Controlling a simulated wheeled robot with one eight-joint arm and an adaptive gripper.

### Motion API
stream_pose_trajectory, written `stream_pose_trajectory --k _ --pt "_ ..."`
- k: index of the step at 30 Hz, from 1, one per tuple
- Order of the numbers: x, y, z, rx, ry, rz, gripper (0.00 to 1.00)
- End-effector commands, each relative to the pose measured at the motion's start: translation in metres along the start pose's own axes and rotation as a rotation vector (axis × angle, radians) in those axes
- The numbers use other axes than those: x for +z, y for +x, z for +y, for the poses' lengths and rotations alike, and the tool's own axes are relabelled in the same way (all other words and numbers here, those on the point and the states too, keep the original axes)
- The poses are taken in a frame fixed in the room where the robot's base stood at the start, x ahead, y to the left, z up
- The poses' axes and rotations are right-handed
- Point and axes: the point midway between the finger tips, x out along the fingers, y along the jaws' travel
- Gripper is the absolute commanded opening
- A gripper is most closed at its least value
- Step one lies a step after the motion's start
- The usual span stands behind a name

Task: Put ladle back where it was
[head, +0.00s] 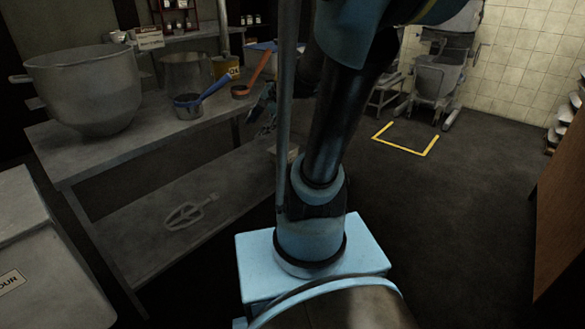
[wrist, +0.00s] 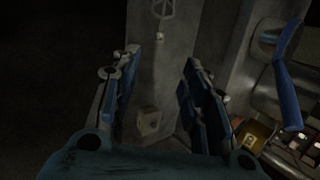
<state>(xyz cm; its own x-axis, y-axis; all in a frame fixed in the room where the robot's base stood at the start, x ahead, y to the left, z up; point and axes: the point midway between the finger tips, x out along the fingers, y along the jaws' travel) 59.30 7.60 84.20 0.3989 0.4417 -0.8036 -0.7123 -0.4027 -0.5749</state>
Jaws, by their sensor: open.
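A ladle with a blue handle (head: 207,92) and a dark metal cup stands on the grey metal table at the left in the head view. Its blue handle also shows at the right edge of the wrist view (wrist: 287,88). A second ladle with an orange handle (head: 258,72) rests on the table just to its right. My gripper (head: 263,112) is beside the table's right end, partly hidden by my arm. In the wrist view my gripper (wrist: 158,66) is open, with nothing held between its fingers. The blue handle is to the right of the fingers, apart from them.
The table (head: 150,128) also holds a large mixing bowl (head: 85,90) and a metal pot (head: 187,72). A flour bin (head: 40,260) stands front left.

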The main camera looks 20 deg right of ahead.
Motion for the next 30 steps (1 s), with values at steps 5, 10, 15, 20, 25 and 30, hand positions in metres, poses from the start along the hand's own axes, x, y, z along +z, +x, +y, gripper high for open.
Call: stream_pose_trajectory --k 5,10,15,20,25,30 --pt "0.02 -0.006 0.059 0.154 -0.32 0.035 0.42" --pt "0.028 -0.015 0.114 0.311 -0.621 0.044 0.42" --pt "0.029 -0.025 0.16 0.451 -0.872 0.032 0.42" --pt "0.023 -0.033 0.184 0.529 -1.003 0.017 0.42" --pt "0.02 -0.035 0.191 0.554 -1.041 0.012 0.42" --pt "0.021 -0.035 0.191 0.553 -1.041 0.012 0.42"
